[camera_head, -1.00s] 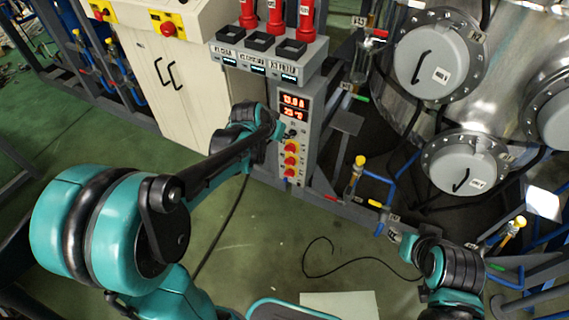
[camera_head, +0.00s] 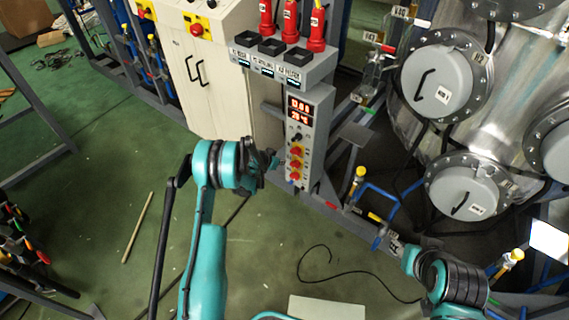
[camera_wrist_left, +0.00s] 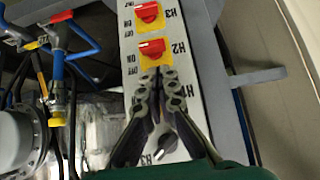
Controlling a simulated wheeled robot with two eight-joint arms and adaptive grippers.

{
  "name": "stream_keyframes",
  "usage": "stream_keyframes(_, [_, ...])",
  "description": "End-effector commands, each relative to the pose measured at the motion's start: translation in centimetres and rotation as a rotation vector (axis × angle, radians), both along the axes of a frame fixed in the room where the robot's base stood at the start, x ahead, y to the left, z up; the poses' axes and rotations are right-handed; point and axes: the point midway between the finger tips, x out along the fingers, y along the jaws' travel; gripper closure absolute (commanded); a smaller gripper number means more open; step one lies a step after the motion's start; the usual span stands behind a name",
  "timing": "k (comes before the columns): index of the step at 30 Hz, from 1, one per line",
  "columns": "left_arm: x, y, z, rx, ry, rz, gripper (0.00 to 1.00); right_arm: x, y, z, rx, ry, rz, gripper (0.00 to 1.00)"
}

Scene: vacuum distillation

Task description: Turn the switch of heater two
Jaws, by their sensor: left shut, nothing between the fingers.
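The heater panel (camera_head: 308,150) is a narrow grey column with red rotary switches on yellow plates below a red digital display. The left wrist view shows it upside down. There, the heater two switch (camera_wrist_left: 153,48), labelled H2, has its red knob lying crosswise. My left gripper (camera_wrist_left: 161,73) is shut and empty, its fingertips over the near edge of the H2 plate; whether they touch is unclear. The fingers hide the H1 switch area. In the head view my left gripper (camera_head: 279,161) is left of the switches. My right gripper (camera_head: 394,244) is low right, its jaws unclear.
The H3 switch (camera_wrist_left: 148,13) is beyond H2, and a black knob (camera_wrist_left: 165,146) is near the wrist. A white cabinet (camera_head: 192,75) stands left of the panel. Pipes with yellow valves (camera_head: 359,176) and steel tanks are right.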

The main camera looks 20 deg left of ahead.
Motion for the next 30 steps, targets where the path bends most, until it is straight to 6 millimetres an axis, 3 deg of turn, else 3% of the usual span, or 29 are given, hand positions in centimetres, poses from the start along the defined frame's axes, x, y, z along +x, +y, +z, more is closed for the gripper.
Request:
stream_keyframes(12, [4.8,-1.8,-5.4,0.0,0.001,0.001,1.0,0.0,0.0,-3.1,0.0,0.0,0.0,0.6])
stream_keyframes(18, [5.8,-2.1,-6.2,0.0,0.001,0.0,1.0,0.0,0.0,-3.5,0.0,0.0,0.0,0.6])
stream_keyframes(30, [5.8,-2.1,-6.2,-0.002,0.002,0.001,1.0,0.0,0.0,-3.5,0.0,0.0,0.0,0.6])
